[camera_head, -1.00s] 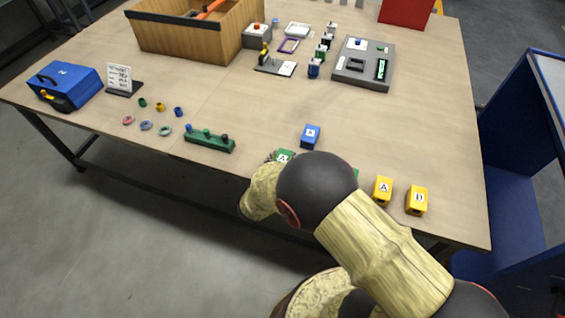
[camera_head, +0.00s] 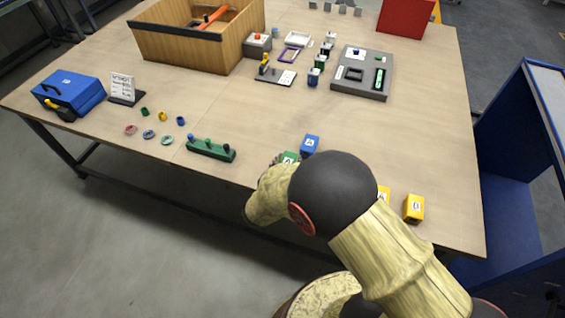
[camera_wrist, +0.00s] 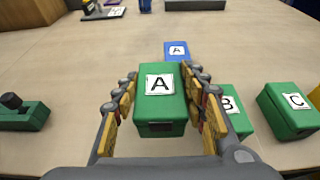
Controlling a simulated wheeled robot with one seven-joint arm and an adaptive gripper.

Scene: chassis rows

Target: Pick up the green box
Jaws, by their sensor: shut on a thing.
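The green box (camera_wrist: 160,109) carries a white label with the letter A. In the wrist view it sits between the two fingers of my gripper (camera_wrist: 162,112), which is shut on it. In the head view only a small part of this green box (camera_head: 289,157) shows, beside the blue box, with my arm hiding the rest. Two more green boxes stand to its right in the wrist view: one labelled B (camera_wrist: 236,110), partly behind my right finger, and one labelled C (camera_wrist: 290,110). I cannot tell whether the held box is clear of the table.
A blue box (camera_head: 310,144) stands just beyond the held box. Yellow boxes (camera_head: 414,208) stand to the right near the table edge. A green block with pegs (camera_head: 211,150) lies to the left. The middle of the table (camera_head: 230,110) is clear.

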